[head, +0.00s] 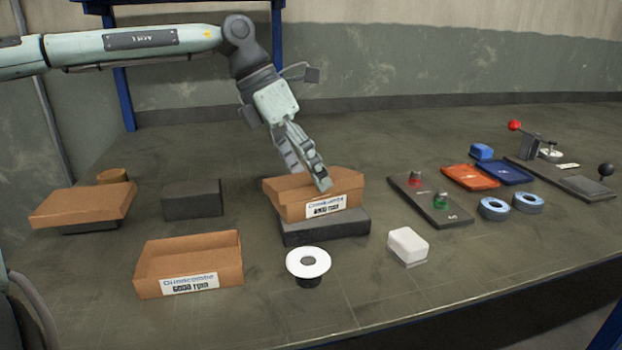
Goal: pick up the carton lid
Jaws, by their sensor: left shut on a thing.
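My left gripper (308,180) reaches down at the brown carton with a printed label (290,208) near the middle of the table. It is shut on this carton, with its fingers at the upper wall; the exact contact is hard to see. The carton is at a dark block (325,229), apparently resting on it. A shallow brown cardboard piece, looking like a carton lid (82,207), lies tilted over a dark block at the left. A second open, labelled carton (190,262) stands at the front left and looks empty. My right gripper is out of view.
A grey block (192,200) stands left of the held carton. A white disc on a dark stand (308,262) and a white box (408,245) are in front. A button panel (430,200), coloured trays (470,177) and blue rings (494,208) are at the right.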

